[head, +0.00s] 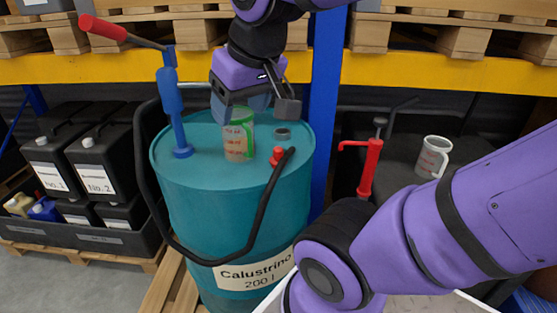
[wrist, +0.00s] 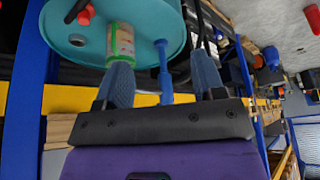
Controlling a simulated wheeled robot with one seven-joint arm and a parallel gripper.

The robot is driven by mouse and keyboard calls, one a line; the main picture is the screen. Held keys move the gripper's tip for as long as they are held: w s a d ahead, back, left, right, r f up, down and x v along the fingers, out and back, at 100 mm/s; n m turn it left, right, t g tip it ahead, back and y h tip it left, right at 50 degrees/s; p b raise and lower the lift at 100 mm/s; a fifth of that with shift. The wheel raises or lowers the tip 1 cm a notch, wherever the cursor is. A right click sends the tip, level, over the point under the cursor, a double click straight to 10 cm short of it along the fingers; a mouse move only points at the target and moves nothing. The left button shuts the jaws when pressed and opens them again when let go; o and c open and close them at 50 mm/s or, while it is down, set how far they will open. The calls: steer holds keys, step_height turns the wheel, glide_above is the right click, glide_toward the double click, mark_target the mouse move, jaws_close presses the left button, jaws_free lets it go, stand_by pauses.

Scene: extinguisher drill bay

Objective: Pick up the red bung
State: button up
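The red bung (head: 277,156) is on the top of the teal drum (head: 190,215), near its front right edge. The end of a black hose (head: 262,215) lies right beside it. The bung also shows near the top left of the wrist view (wrist: 85,16). My gripper (head: 250,108) is above the drum, behind and left of the bung and apart from it. In the wrist view its two blue fingers (wrist: 162,80) are spread with nothing held between them.
A clear, green-rimmed measuring cup (head: 239,146) stands on the drum close below my gripper. A blue hand pump (head: 173,105) rises at left, and a grey cap (head: 282,135) sits behind the bung. Pallets on a yellow beam (head: 395,70) hang above.

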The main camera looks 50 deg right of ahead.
steer(key=w+d+f+m+g, duration=0.2)
steer(key=w+d+m, duration=0.2)
steer(key=w+d, duration=0.1)
steer(key=m+g, duration=0.3)
steer(key=m, duration=0.5)
glide_toward(279, 148)
steer(key=shift+s+f, duration=0.1)
steer(key=shift+s, duration=0.05)
steer(key=shift+f+m, duration=0.25)
steer(key=shift+m, duration=0.05)
steer(key=shift+f, duration=5.2)
steer(key=c, duration=1.1)
